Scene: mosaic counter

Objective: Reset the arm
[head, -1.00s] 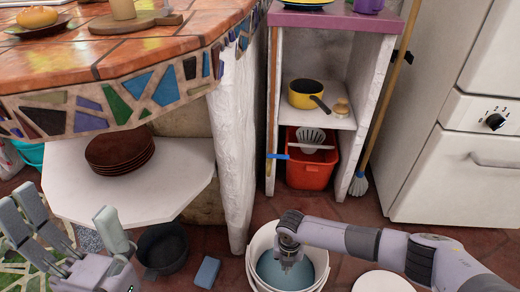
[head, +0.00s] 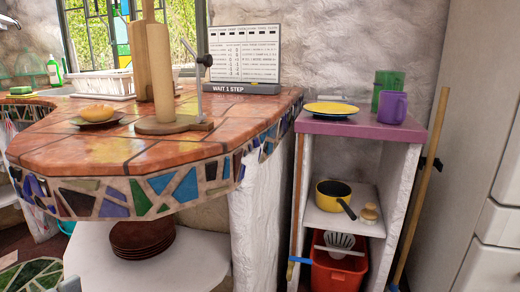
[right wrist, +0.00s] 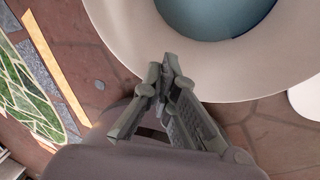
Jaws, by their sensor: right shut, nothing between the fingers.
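My right gripper (right wrist: 165,68) shows in the right wrist view, shut with nothing in its fingers. It is beside the rim of a white bucket (right wrist: 125,35), which has something blue-grey (right wrist: 215,12) inside. I cannot tell whether the gripper touches the rim. The right arm is out of the head view. Only a small grey piece (head: 69,285), apparently the tip of my left gripper, shows at the bottom left edge of the head view; its fingers are mostly cut off.
A mosaic counter (head: 95,155) holds a plate with a yellow bun, a wooden board with a post, and a sign (head: 244,62) reading "WAIT 1 STEP". A shelf unit (head: 335,128) holds a yellow pan and a red bin. A broom handle (head: 425,180) leans at its right.

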